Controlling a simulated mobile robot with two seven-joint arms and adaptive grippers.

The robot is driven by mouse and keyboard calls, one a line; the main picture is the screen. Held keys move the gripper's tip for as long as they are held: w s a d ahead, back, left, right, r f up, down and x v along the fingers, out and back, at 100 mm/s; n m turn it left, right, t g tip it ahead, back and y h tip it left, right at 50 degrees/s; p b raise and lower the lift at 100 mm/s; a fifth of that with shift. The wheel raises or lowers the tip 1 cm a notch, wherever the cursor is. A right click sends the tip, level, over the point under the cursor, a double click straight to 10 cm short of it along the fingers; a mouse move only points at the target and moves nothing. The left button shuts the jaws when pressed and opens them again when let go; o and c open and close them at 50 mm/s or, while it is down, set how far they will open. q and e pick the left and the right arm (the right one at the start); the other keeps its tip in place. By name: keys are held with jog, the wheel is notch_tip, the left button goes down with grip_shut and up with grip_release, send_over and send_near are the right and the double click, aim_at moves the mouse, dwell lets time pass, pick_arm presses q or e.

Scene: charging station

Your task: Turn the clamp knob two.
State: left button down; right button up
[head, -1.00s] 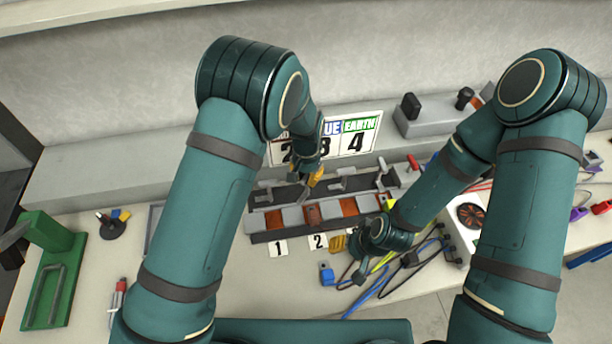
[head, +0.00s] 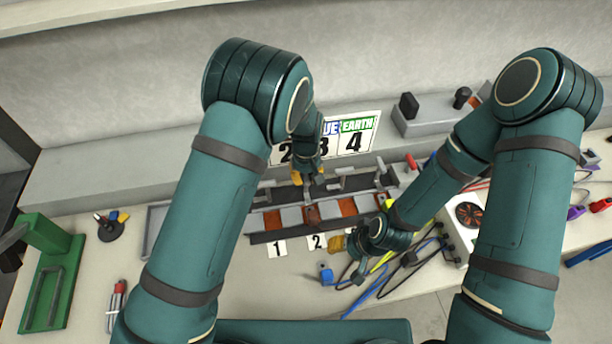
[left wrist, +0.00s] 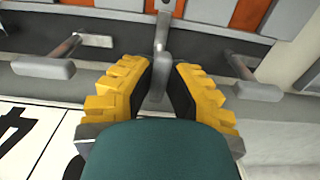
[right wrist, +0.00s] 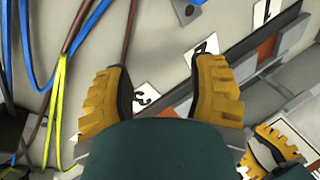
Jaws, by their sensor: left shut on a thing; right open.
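Clamp knob two (left wrist: 161,72), a slim grey lever, stands between the yellow fingers of my left gripper (left wrist: 162,82) in the left wrist view. The gripper is shut on it. Knob neighbours stand on both sides: one lever (left wrist: 42,67) at the left and another (left wrist: 255,91) at the right. In the head view my left gripper (head: 309,180) is over the clamp fixture (head: 268,237), behind the card marked 2 (head: 317,241), and partly hides the knob. My right gripper (right wrist: 163,75) is open and empty above the numbered cards at the fixture's front.
The card marked 1 (head: 276,248) lies in front of the fixture. Blue, yellow and black cables (head: 372,290) lie below my right forearm. A white fan box (head: 462,240) is at the right. A green stand (head: 52,262) is at the far left.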

pick_arm(q)
jog(key=shift+s+f, duration=0.1)
dwell(0.5)
jog(key=c, duration=0.9)
grip_release()
jog(key=shift+c, duration=0.2)
notch_tip(320, 180, up, 12)
jog(key=shift+d, duration=0.1)
